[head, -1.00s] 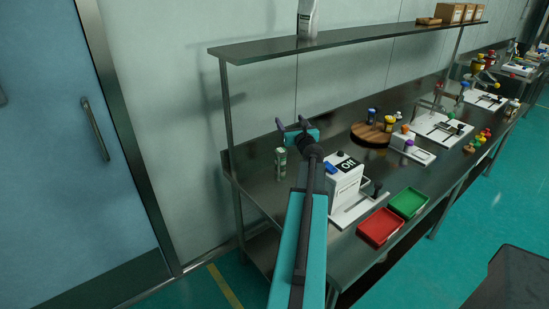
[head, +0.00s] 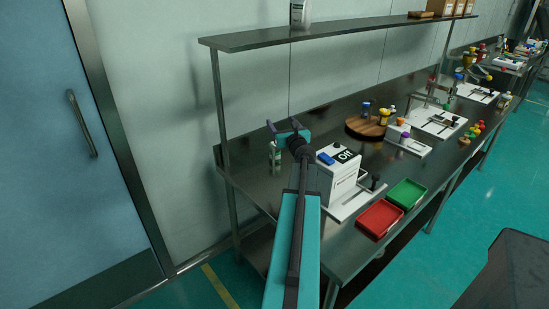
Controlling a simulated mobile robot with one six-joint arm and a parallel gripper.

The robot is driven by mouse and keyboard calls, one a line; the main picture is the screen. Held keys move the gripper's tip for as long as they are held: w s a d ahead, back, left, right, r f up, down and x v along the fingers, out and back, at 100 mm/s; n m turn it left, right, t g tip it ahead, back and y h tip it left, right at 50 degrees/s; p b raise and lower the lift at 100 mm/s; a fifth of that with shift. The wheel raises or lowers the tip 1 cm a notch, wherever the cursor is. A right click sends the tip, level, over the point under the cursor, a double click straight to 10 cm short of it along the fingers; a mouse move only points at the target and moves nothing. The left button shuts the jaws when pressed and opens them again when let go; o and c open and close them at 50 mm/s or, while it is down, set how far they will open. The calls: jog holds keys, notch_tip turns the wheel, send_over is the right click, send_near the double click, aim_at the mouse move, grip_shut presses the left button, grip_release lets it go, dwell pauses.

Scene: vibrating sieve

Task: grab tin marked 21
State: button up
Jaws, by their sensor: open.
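A small green tin (head: 275,156) stands upright on the left end of the dark steel bench (head: 252,184). Its marking is too small to read, and my gripper partly hides its upper right side. My gripper (head: 284,128) is open and empty, its fingers pointing up and left in the picture. It overlaps the tin's top in the head view; I cannot tell whether it touches the tin.
A white device with a dark display (head: 339,178) stands right of my arm. Red (head: 380,219) and green (head: 407,193) trays lie at the front edge. A shelf (head: 340,32) spans above. A round wooden stand (head: 366,127) with small bottles is farther back.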

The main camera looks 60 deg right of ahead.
jog(key=b, duration=1.6)
send_near(277, 152)
jog(key=x, duration=0.5)
jog(key=shift+s+d+f, duration=0.1)
jog(key=shift+d, duration=0.05)
jog(key=shift+x, duration=1.2)
jog(key=shift+x, duration=2.6)
jog(key=c, duration=1.2)
